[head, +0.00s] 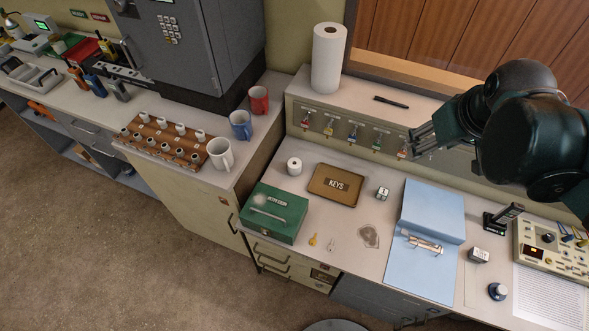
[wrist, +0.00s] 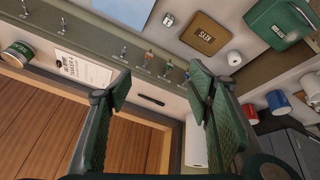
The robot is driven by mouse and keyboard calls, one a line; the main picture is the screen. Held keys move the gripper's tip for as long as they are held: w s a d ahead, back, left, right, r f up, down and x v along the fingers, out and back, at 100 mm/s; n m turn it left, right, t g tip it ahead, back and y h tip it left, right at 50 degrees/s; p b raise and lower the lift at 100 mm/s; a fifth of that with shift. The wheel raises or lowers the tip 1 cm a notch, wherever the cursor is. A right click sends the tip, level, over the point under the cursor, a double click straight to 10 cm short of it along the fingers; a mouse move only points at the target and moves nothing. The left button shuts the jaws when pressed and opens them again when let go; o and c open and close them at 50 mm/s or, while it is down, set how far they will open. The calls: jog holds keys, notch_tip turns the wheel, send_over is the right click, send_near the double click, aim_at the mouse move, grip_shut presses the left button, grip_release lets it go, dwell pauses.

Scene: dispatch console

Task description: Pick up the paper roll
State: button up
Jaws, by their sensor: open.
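A small white paper roll (head: 294,166) stands on the desk between the green cash box and the brown keys tray. It also shows in the wrist view (wrist: 234,58), at upper right. A tall white paper towel roll (head: 328,58) stands upright on the raised ledge by the wall. In the wrist view the tall roll (wrist: 194,145) is partly hidden behind the right finger. My gripper (head: 420,137) is open and empty, above the ledge's right part, to the right of both rolls and apart from them. Its two fingers spread wide in the wrist view (wrist: 160,90).
The green cash box (head: 273,216) and keys tray (head: 337,185) flank the small roll. A black pen (head: 391,102) lies on the ledge, with keys on hooks (head: 329,130) below. Red (head: 259,100), blue (head: 240,125) and white (head: 220,154) mugs stand left.

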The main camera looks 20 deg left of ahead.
jog(key=w+a+f+n+g+b, duration=0.1)
jog(key=w+a+f+n+b, duration=0.15)
jog(key=a+f, duration=0.2)
jog(key=w+a+f+n+g+b, duration=0.1)
jog(key=w+a+f+n, duration=0.1)
jog(key=w+a+f, duration=0.3)
jog(key=n+g+h+b, duration=0.1)
jog(key=n+g+b, duration=0.2)
jog(key=n+b, duration=0.5)
send_over(294, 163)
jog(key=p, duration=0.1)
jog(key=shift+n, duration=0.65)
jog(key=f, duration=2.5)
jog(key=shift+w+d+f, duration=0.2)
jog(key=shift+w+d, duration=0.05)
jog(key=shift+d, duration=0.05)
jog(key=shift+s+a+f, duration=0.1)
jog(key=shift+a+f, duration=0.1)
jog(key=shift+f, duration=0.05)
jog(key=shift+f, duration=1.3)
jog(key=shift+s+f+b, duration=0.1)
jog(key=shift+f+b, duration=0.85)
jog(key=shift+f, duration=1.65)
